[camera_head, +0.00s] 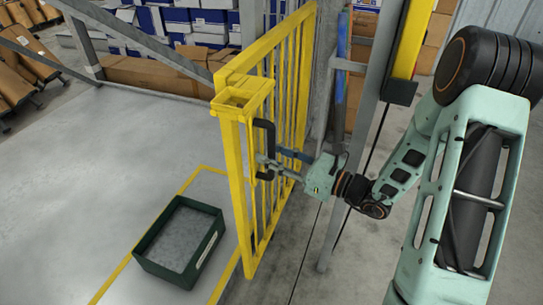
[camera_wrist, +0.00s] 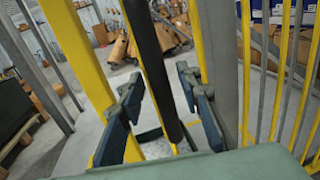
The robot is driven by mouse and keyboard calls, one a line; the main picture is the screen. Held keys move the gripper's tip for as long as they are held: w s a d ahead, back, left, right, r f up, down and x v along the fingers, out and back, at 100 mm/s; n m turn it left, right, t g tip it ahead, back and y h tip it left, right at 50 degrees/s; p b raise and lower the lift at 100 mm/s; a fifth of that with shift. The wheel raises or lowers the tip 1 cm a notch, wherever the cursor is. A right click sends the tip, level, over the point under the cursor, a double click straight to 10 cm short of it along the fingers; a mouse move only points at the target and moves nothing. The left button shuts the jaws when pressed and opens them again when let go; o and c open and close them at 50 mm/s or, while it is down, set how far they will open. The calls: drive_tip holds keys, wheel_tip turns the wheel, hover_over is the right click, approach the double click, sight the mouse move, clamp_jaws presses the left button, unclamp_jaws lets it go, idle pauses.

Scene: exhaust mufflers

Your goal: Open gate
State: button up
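The yellow barred gate (camera_head: 290,85) stands upright in the middle of the head view, running away from the camera. A black vertical handle (camera_head: 271,135) is on its near end post. My gripper (camera_head: 267,167) is at the lower part of this handle. In the wrist view, my gripper (camera_wrist: 158,82) has its two dark fingers apart. The black handle (camera_wrist: 152,60) passes between them, with a visible gap on both sides. Yellow gate bars (camera_wrist: 247,60) show to the right of the fingers. I cannot tell whether the gate is latched or ajar.
A dark green crate (camera_head: 150,263) stands on the grey floor left of the gate, beside yellow floor lines. Grey posts (camera_head: 352,130) stand right of the gate, close to my arm. Shelving with boxes (camera_head: 185,22) is at the back.

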sight(264, 137)
drive_tip(key=shift+w+a, duration=0.1)
drive_tip(key=shift+a, duration=0.05)
drive_tip(key=shift+c, duration=0.4)
clamp_jaws()
drive_tip(key=shift+w+d+p, duration=0.1)
drive_tip(key=shift+w+d, duration=0.2)
drive_tip(key=shift+w, duration=0.5)
drive_tip(key=shift+w+d+p, duration=0.15)
drive_tip(key=shift+w+d, duration=0.1)
drive_tip(key=shift+w, duration=0.5)
drive_tip(key=shift+w+d+p, duration=0.1)
drive_tip(key=shift+w+d, duration=0.2)
drive_tip(key=shift+w, duration=0.5)
drive_tip(key=shift+o, duration=0.4)
unclamp_jaws()
